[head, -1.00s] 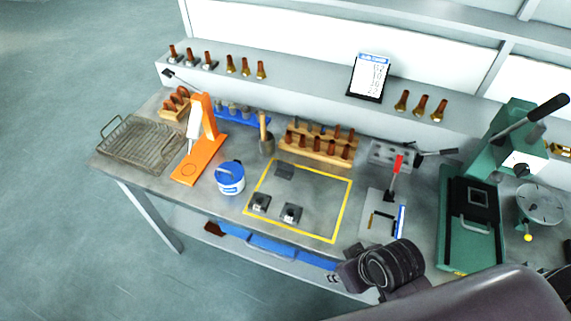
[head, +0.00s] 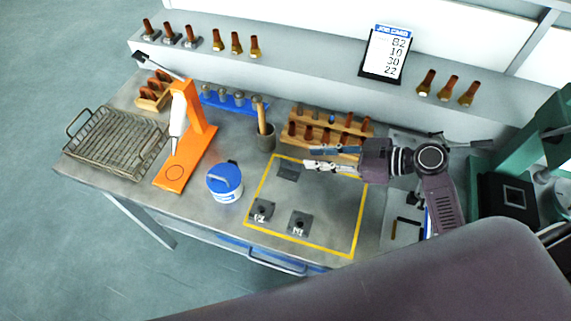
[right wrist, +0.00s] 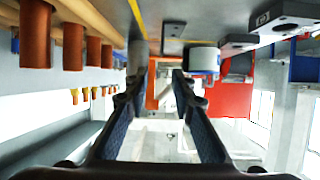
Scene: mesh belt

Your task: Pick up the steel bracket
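A small dark grey flat plate (head: 288,173), which seems to be the steel bracket, lies inside the yellow outline near its back left corner. It also shows small near the top of the right wrist view (right wrist: 174,30). My right gripper (head: 312,158) reaches in from the right over the bench, fingers pointing left. It is just right of the plate and behind it in the picture, apart from it. Its two fingers are spread with nothing between them, as the right wrist view (right wrist: 165,77) shows. My left gripper is out of view.
Two dark square blocks (head: 262,210) (head: 300,223) stand at the front of the outline. A wooden rack of brown-handled pieces (head: 345,131) is close behind my right gripper. A blue-lidded tub (head: 225,182) stands left, beyond it an orange stand (head: 190,160) and wire basket (head: 115,142).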

